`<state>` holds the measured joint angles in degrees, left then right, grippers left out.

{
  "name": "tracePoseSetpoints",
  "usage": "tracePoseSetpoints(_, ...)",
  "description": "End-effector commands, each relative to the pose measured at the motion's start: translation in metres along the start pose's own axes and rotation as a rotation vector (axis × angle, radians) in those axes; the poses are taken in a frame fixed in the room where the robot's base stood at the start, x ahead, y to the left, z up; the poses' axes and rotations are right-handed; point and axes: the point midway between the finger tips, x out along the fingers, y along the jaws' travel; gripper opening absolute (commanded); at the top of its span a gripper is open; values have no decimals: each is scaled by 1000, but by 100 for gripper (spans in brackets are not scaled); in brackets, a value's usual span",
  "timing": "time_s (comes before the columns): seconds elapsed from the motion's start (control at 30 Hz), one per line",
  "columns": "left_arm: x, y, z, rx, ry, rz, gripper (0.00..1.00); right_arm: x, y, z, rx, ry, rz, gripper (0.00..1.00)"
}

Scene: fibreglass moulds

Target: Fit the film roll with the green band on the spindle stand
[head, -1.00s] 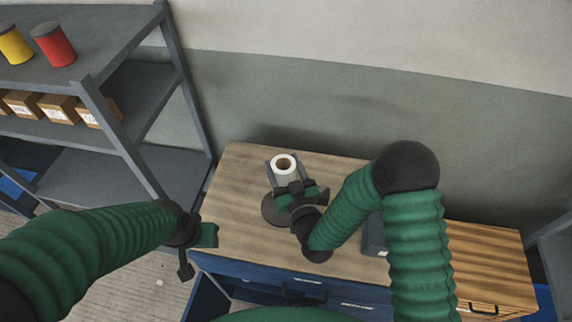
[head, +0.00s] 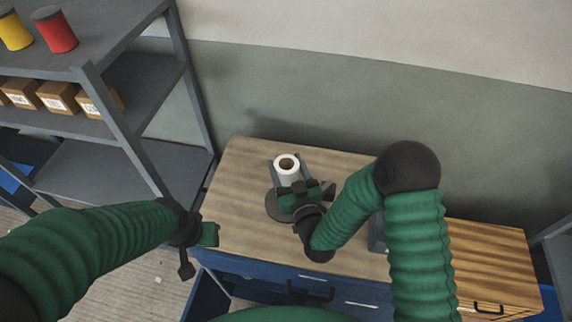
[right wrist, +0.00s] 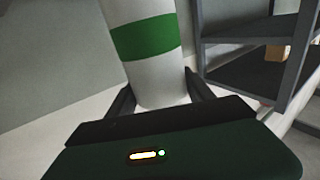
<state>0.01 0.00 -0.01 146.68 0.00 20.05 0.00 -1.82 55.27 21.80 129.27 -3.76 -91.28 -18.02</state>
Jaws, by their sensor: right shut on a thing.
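The film roll (head: 287,168) is white with an open core at its top. Its green band (right wrist: 145,37) shows in the right wrist view. My right gripper (head: 289,174) is shut on the roll, with one finger on each side of it, and holds it roughly upright. The dark round base of the spindle stand (head: 274,208) shows on the bench, below and partly behind the gripper. The spindle is hidden, so I cannot tell whether the roll is around it. My left gripper (head: 197,250) hangs by the bench's left front edge, away from the roll; its jaw opening is unclear.
The wooden bench top (head: 235,180) is clear left of the stand. A dark grey object (head: 377,232) sits right of it, partly behind my right arm.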

Motion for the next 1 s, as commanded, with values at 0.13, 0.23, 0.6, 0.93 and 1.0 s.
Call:
tracePoseSetpoints(0.13,6,0,1,0,0,0,36,0,0,5,2,3,-2,0)
tracePoseSetpoints(0.23,9,0,2,0,0,0,36,0,-1,8,2,3,-3,0)
tracePoseSetpoints(0.6,19,0,4,0,0,0,36,0,-1,19,2,3,-3,0)
tracePoseSetpoints(0.93,28,0,7,0,0,0,36,0,-1,28,2,3,-2,0)
tracePoseSetpoints(1.0,30,0,7,0,0,0,36,0,-1,30,1,3,-2,0)
